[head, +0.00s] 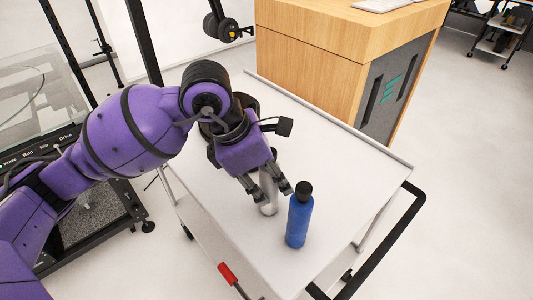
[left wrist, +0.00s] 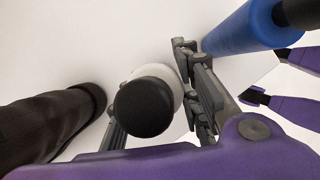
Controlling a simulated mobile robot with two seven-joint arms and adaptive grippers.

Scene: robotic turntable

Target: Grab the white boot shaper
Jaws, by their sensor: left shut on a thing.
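A white, bottle-like cylinder (head: 268,199) with a round black top (left wrist: 145,107) stands upright on the white cart top; I take it as the white boot shaper, though its shape looks like a bottle. My left gripper (head: 268,190) reaches down from above and is shut on it, one finger on each side. The gripper hides its upper part in the head view. In the left wrist view its white body (left wrist: 160,76) shows between the fingers.
A blue bottle (head: 299,221) with a black cap stands close to the right finger. A dark cylinder (left wrist: 45,128) lies left in the left wrist view. The white cart top (head: 340,170) is clear to the right. A wooden cabinet (head: 310,75) stands behind it.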

